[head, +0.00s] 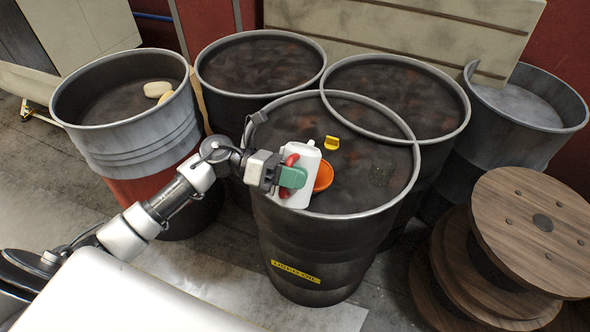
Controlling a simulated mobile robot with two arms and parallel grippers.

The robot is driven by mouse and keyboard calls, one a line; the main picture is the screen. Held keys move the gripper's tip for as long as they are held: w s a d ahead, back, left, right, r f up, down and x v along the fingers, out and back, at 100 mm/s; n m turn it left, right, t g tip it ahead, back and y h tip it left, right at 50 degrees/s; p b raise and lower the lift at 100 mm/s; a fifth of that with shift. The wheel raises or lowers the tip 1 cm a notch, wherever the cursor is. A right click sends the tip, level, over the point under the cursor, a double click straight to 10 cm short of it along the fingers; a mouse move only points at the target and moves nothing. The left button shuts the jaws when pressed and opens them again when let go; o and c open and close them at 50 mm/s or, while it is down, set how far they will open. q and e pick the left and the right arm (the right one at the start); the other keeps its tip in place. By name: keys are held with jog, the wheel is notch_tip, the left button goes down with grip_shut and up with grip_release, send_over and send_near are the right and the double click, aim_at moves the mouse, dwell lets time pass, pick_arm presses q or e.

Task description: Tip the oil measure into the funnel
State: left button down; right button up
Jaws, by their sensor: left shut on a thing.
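My left gripper (288,175) reaches in from the left over the front drum. It is shut on a teal, handle-like part of the white oil measure (307,158). The measure is above the drum's top, and I cannot tell its exact tilt. The orange funnel (324,176) shows just right of the measure, which partly hides it. Any contact between them cannot be told, and no oil stream shows. My right gripper is not in view.
The front dark drum (310,248) has a yellow "USED OIL" label and a raised rim. A small yellow item (332,143) lies on its top. Other drums crowd behind and left. A wooden cable reel (520,215) stands at right. Some floor is clear at front left.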

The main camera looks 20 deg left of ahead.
aim_at(308, 151)
pick_arm(q)
jog(key=shift+w+r+n+p, duration=0.2)
jog(key=shift+n+p, duration=0.4)
jog(key=shift+p, duration=0.65)
jog(key=shift+w+r+n+g+y+p, duration=0.3)
jog(key=shift+w+r+n+g+p, duration=0.3)
jog(key=shift+w+r+n+p, duration=1.05)
jog(key=shift+w+d+r+n+g+p, duration=0.15)
jog(key=shift+w+r+n+p, duration=0.25)
jog(key=shift+w+n, duration=0.25)
jog(key=shift+w+a+r+n+g+p, duration=0.15)
jog(key=shift+w+r+n+p, duration=0.1)
jog(key=shift+w+r+n, duration=0.3)
jog(key=shift+w+d+r+n, duration=0.1)
jog(key=shift+w+r+n, duration=0.2)
jog(key=shift+w+n, duration=0.25)
jog(key=shift+w+r+n, duration=0.3)
jog(key=shift+w, duration=0.35)
dwell(2.7)
